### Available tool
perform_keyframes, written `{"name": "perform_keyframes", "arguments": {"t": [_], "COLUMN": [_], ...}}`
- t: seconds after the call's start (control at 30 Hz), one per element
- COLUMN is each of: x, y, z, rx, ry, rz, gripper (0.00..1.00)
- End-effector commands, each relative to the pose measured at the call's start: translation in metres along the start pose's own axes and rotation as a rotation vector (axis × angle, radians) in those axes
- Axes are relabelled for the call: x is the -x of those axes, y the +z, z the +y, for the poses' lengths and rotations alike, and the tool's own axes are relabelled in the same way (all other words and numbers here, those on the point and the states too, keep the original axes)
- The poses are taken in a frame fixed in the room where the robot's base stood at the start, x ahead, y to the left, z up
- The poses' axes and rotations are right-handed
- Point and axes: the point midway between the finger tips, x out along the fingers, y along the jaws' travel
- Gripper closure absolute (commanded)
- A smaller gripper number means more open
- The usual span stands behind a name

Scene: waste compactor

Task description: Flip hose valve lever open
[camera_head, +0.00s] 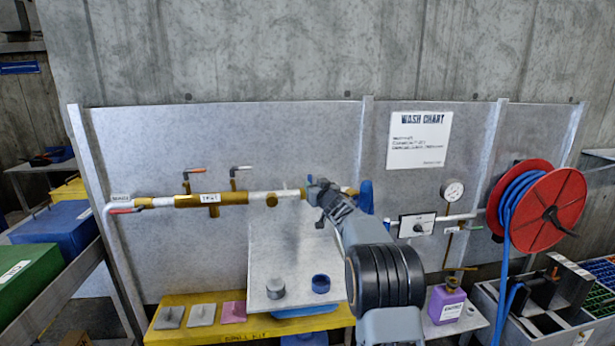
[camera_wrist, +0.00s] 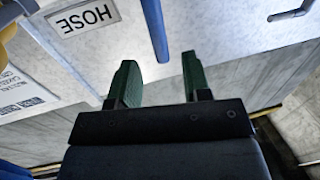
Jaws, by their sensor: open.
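A long blue lever (camera_wrist: 155,30) shows in the wrist view, beside a white label reading HOSE (camera_wrist: 83,17), which is upside down there. My gripper (camera_wrist: 160,82) is open, with two green fingers. The lever's near end lies in line with the gap between the fingers, a little ahead of the tips; I see no contact. In the head view my gripper (camera_head: 314,190) is at the pipe (camera_head: 265,196), near its right part.
A blue object (camera_head: 365,196) stands right behind my arm. Other valves (camera_head: 193,172) with levers sit left on the pipe. A tilted grey panel (camera_head: 290,260) is below.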

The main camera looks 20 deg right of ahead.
Motion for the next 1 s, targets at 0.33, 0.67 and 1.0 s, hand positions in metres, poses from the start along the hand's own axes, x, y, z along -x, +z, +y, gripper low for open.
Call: {"name": "perform_keyframes", "arguments": {"t": [0.33,0.67,1.0], "x": [-0.052,-0.071,-0.072], "y": [-0.003,-0.001,0.0], "z": [0.0,0.0,0.0], "rx": [0.0,0.0,0.0], "ry": [0.001,0.001,0.002], "rz": [-0.001,-0.001,-0.001], "gripper": [0.56,0.56,0.56]}}
